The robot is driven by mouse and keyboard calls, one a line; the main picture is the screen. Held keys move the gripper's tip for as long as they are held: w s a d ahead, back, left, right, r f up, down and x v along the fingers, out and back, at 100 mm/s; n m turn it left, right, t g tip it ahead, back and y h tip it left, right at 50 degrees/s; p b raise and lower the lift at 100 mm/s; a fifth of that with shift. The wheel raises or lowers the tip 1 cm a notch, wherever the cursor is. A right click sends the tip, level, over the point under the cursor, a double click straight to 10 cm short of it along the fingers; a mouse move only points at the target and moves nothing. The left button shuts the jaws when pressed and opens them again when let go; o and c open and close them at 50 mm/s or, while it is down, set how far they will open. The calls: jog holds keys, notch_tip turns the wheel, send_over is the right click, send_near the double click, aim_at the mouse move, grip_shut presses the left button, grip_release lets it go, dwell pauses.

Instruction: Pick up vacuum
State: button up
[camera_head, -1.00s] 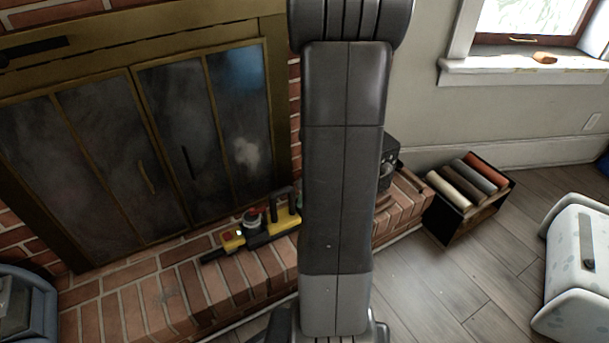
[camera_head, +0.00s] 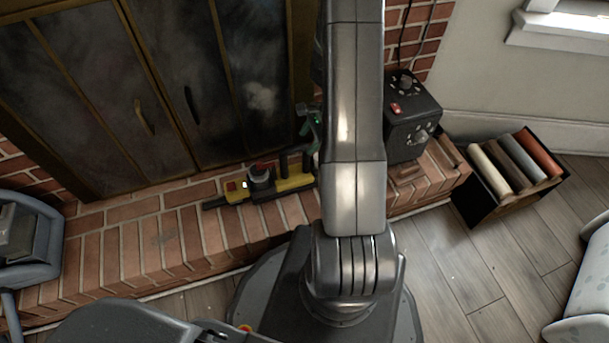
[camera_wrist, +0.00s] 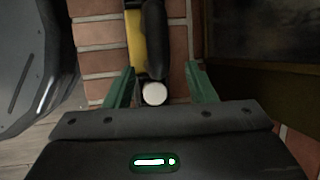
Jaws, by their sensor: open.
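The vacuum (camera_head: 296,183) is a yellow and black handheld unit with a red part on top. It lies along the brick hearth in front of the fireplace doors, its right end partly hidden behind my arm. My gripper (camera_head: 311,122) shows as green fingers just above that right end, partly hidden by the arm. In the wrist view my gripper (camera_wrist: 161,85) is open, with a green finger on each side. The vacuum's yellow and black body (camera_wrist: 137,42) and a white round end appear between the fingers. I cannot tell whether they touch it.
The brick hearth (camera_head: 160,245) carries a dark box (camera_head: 412,130) right of my arm. A black crate with several rolls (camera_head: 480,207) stands on the wood floor. The fireplace doors (camera_head: 150,90) rise close behind the vacuum. A blue-grey object (camera_head: 35,245) stands at the left.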

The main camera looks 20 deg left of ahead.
aim_at(303, 144)
jog(key=b+x, duration=0.1)
jog(key=x, duration=0.3)
jog(key=b+x, duration=0.1)
jog(key=x, duration=0.1)
jog(key=shift+s+a+r+b, duration=0.1)
jog(key=shift+s+a+b, duration=0.1)
jog(key=shift+s+b, duration=0.1)
grip_shut()
jog(key=shift+w+r, duration=0.1)
jog(key=shift+r, duration=0.05)
dwell(1.0)
